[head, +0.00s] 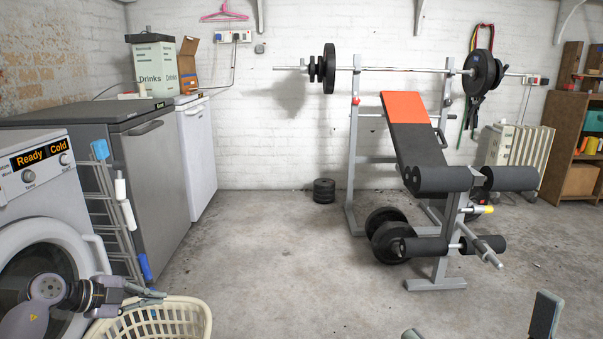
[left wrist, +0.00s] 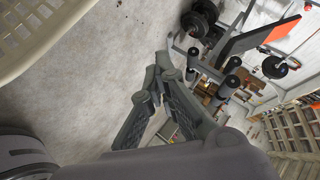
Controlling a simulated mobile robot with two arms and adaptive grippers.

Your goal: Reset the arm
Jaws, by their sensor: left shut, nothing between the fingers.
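My left arm reaches in at the lower left in front of the washing machine (head: 55,215). My left gripper (head: 152,294) is shut and empty, its fingers pointing right above the rim of a cream laundry basket (head: 195,320). In the left wrist view the fingers of this gripper (left wrist: 155,85) come together with nothing held, and part of the basket (left wrist: 30,35) shows at the upper left. Two fingertips of my right gripper (head: 478,326) show at the bottom edge, far apart with nothing seen between them. The rest of it is out of frame.
A weight bench (head: 418,145) with a barbell stands at the back right. A folded drying rack (head: 110,210) leans by the grey chest freezer (head: 155,165). A wooden shelf (head: 562,130) stands at the far right. The concrete floor (head: 280,265) in the middle is clear.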

